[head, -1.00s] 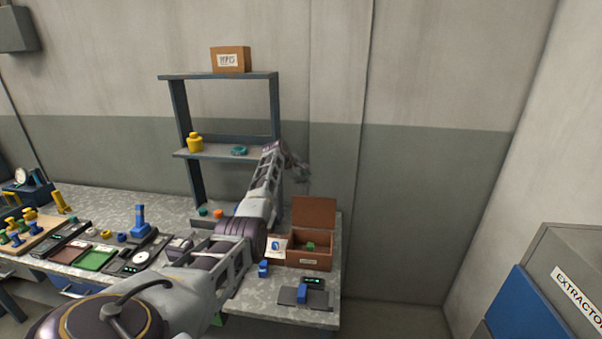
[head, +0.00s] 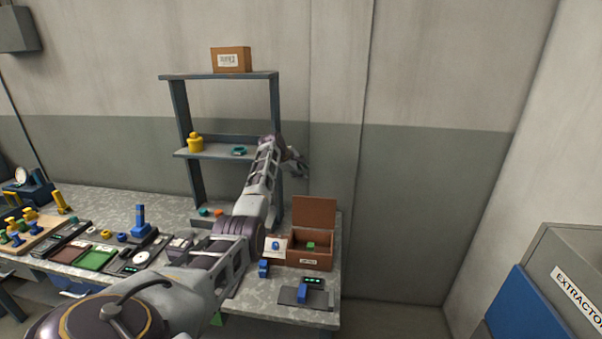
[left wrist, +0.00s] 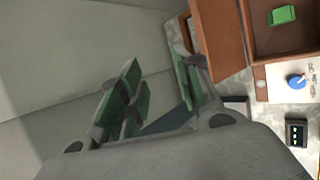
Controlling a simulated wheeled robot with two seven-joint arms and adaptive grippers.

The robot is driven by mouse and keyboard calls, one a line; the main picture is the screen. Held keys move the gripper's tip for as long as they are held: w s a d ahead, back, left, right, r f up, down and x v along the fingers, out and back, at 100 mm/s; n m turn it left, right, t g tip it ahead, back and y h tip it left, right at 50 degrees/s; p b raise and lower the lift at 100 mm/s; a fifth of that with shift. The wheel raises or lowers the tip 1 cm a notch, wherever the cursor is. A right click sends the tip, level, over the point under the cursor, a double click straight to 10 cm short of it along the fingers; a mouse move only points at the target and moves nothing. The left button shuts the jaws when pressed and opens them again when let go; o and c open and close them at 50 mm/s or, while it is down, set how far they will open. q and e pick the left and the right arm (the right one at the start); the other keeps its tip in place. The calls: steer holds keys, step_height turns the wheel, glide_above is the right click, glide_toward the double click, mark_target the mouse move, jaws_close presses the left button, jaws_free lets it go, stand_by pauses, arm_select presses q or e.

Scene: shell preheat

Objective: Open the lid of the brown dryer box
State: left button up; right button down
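The brown dryer box (head: 322,263) stands on the right end of the workbench. Its lid (head: 314,212) stands upright at the back, so the box is open and a green block (head: 310,245) shows inside. The lid (left wrist: 215,35) and the green block (left wrist: 282,15) also show in the left wrist view. My left gripper (head: 297,163) is above and behind the lid, near the wall. In the left wrist view its green-padded fingers (left wrist: 155,90) are apart with nothing between them. My right gripper is in neither view.
A dark device with a lit display (head: 313,283) lies in front. The shelf rack (head: 188,155) rises behind my left arm. Free air lies right of the bench.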

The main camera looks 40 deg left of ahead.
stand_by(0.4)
arm_select(q)
steer(key=shift+r, duration=0.1)
steer(key=v, duration=1.1)
steer(key=shift+s+r, duration=0.25)
steer(key=shift+s, duration=0.05)
steer(key=shift+a, duration=0.1)
stand_by(0.6)
